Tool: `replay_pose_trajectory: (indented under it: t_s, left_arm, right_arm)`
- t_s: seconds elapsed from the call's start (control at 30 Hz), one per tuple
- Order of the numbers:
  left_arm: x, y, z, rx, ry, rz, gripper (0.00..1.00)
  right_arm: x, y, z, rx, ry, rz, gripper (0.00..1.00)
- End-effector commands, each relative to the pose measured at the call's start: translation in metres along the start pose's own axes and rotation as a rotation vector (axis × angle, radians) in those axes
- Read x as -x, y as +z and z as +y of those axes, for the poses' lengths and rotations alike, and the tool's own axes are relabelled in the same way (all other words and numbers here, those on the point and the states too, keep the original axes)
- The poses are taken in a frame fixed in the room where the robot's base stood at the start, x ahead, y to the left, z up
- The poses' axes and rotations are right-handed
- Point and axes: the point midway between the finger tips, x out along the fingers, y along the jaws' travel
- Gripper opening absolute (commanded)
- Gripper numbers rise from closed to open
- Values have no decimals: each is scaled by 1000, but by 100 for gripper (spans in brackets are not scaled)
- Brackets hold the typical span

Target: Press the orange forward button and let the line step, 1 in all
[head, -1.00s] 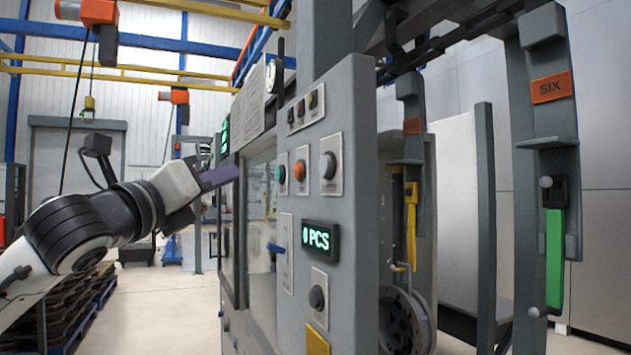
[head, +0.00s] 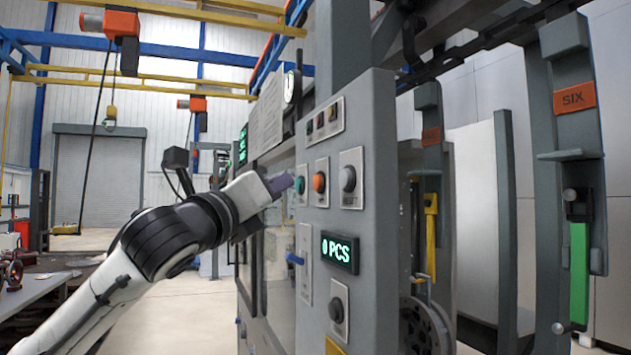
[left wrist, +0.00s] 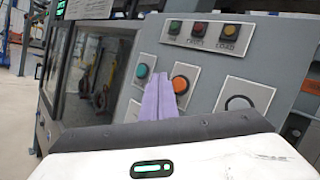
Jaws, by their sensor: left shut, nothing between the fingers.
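The orange button (head: 319,182) sits on a plate on the grey control panel (head: 370,110), between a teal button (head: 300,185) and a grey knob (head: 348,178). My left gripper (head: 284,184) is shut and empty, its purple fingers just left of the teal button in the head view. In the left wrist view the purple fingertips (left wrist: 165,80) point up between the teal button (left wrist: 142,71) and the orange button (left wrist: 180,85), overlapping the orange button's plate. I cannot tell whether they touch the panel. The display (head: 340,251) reads 0 PCS. My right gripper is not in view.
A blue lever (head: 295,259) and a lower dark knob (head: 337,309) are on the panel. Indicator lamps (head: 321,122) sit above the buttons. On the right hang a yellow tool (head: 430,235) and a green bar (head: 578,270) under a SIX tag (head: 574,98). Open floor lies behind my left arm.

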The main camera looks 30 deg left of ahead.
Motion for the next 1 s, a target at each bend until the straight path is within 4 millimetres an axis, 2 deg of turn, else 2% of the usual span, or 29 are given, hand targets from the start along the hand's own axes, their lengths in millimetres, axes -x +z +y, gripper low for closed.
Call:
replay_pose_trajectory:
  t_s: [0.1, 0.3, 0.6, 1.0]
  left_arm:
    - [-10, -4, -8, 1, 0, 3, 0]
    - [-17, -10, -12, 0, 1, 0, 0]
    - [-17, -12, -12, 0, 1, 0, 0]
    - [-17, -12, -12, 0, 1, 0, 0]
  right_arm:
    - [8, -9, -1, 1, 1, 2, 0]
    - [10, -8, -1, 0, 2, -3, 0]
    - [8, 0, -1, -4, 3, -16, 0]
    - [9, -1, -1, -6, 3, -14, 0]
